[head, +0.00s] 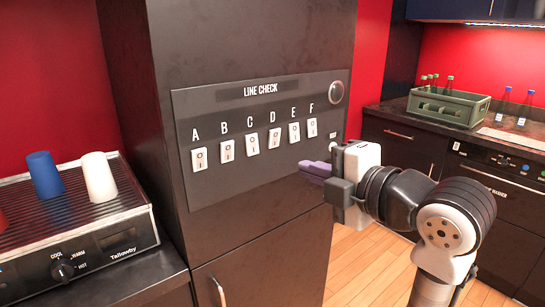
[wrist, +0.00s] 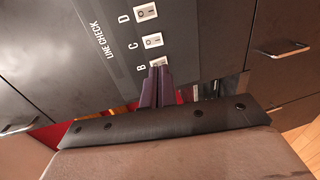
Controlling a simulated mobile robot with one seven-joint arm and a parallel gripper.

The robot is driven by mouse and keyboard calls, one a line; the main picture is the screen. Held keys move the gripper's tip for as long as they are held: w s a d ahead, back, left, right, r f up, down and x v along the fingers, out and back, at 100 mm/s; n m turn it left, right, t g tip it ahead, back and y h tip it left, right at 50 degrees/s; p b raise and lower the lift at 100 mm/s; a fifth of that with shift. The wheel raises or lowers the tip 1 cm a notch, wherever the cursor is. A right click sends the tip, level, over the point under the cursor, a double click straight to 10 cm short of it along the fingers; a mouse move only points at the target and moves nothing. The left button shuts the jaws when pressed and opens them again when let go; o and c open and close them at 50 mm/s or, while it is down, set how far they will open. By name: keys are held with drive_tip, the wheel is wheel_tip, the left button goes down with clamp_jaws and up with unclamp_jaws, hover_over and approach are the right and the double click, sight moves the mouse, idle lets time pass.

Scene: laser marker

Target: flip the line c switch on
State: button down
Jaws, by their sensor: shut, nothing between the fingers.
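The line C switch (head: 252,144) is a white rocker under the letter C on the dark LINE CHECK panel (head: 240,184). It also shows in the wrist view (wrist: 152,40), uncovered. Which way its rocker is tipped is too small to tell. My gripper (head: 303,168) has purple fingers, shut and empty, in front of the panel's lower right in the head view. In the wrist view the fingertips (wrist: 159,69) overlap the lower part of the B switch (wrist: 157,62), beside the C switch. I cannot tell whether they touch the panel.
Switches A (head: 199,158), B (head: 227,151), D (head: 275,138), E (head: 294,132) and F (head: 312,127) share the row. A round dome (head: 336,92) sits at the panel's upper right. A cup warmer (head: 110,236) stands left, a bottle crate (head: 448,107) right. Floor is clear between.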

sight(254, 153)
drive_tip(key=p+x, duration=0.4)
drive_tip(key=x, duration=0.9)
drive_tip(key=shift+w+a, duration=0.1)
drive_tip(key=shift+w, duration=0.1)
drive_tip(key=shift+w+a+f, duration=0.1)
drive_tip(key=shift+w+a, duration=0.05)
drive_tip(key=shift+f, duration=0.15)
drive_tip(key=b, duration=0.2)
drive_tip(key=shift+w+a+f+t+b, duration=0.2)
drive_tip(key=shift+f+t+b, duration=0.1)
drive_tip(key=shift+f+b, duration=0.1)
drive_tip(key=shift+d+r+p, duration=0.1)
drive_tip(key=shift+r+p, duration=0.35)
drive_tip(key=shift+p, duration=0.1)
drive_tip(key=shift+s+f, duration=0.1)
drive_tip(key=shift+f, duration=0.05)
